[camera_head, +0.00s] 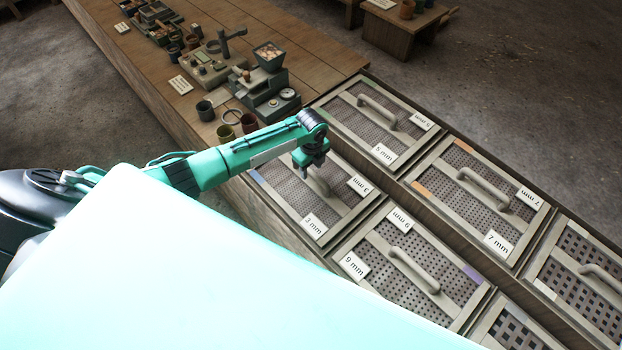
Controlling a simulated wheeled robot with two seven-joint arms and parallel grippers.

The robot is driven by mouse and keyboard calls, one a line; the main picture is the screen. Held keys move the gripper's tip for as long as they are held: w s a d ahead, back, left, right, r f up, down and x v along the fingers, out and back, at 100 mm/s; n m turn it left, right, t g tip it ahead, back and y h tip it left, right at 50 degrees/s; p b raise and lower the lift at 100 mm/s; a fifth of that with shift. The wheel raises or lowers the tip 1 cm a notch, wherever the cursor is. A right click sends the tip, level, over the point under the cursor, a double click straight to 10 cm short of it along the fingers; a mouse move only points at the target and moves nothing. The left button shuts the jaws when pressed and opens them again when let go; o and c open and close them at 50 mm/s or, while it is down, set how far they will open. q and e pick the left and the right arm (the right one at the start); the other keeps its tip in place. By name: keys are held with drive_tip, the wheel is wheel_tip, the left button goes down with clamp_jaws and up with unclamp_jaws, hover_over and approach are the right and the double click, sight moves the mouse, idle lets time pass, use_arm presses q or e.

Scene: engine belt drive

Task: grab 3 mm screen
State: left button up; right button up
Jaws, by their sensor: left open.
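The 3 mm screen (286,187) is a framed mesh panel with a grey bar handle across its middle. It lies flat in the near-left bay of the wooden rack, with labels reading 3 mm on two sides. My left gripper (311,171) is open and points down over this screen, at the far end of its handle (320,186). The fingers partly hide that end of the handle, and I cannot tell whether they touch it. My right gripper is not in view.
The 5 mm screen (356,122) lies behind, the 7 mm screen (460,198) to the right, and the 9 mm screen (385,280) in front right. A bench (300,38) with cups, a scale (270,101) and small tools stands behind my left arm.

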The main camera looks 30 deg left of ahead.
use_arm(q)
drive_tip(key=shift+f, duration=0.8)
clamp_jaws()
drive_tip(key=shift+w+r, duration=0.1)
drive_tip(key=shift+r, duration=0.05)
idle(0.7)
